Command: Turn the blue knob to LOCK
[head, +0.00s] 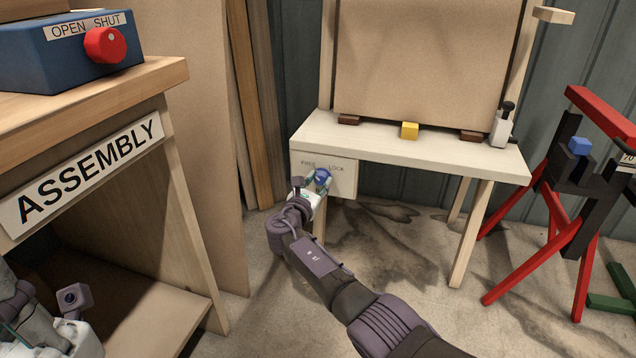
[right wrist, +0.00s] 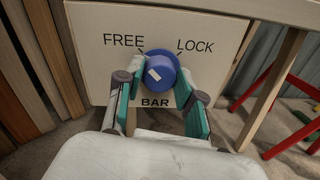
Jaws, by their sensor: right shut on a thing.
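The blue knob (right wrist: 160,72) sits on a pale panel (right wrist: 215,55) marked FREE at upper left, LOCK at upper right and BAR below. A short white mark shows on the left part of the knob's face; it is not lined up with the LOCK tick. My right gripper (right wrist: 158,95) has its fingers on both sides of the knob and is shut on it. In the head view the knob (head: 322,176) shows just beyond my right gripper (head: 313,188). Part of my left arm shows at the lower left; its fingers cannot be made out.
The panel hangs under a pale bench (head: 420,152) bearing a yellow block (head: 409,130) and an upright board (head: 420,60). An ASSEMBLY table (head: 90,180) with a blue box (head: 70,60) and red knob stands left. Red trestles (head: 560,240) stand right. Floor before the bench is open.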

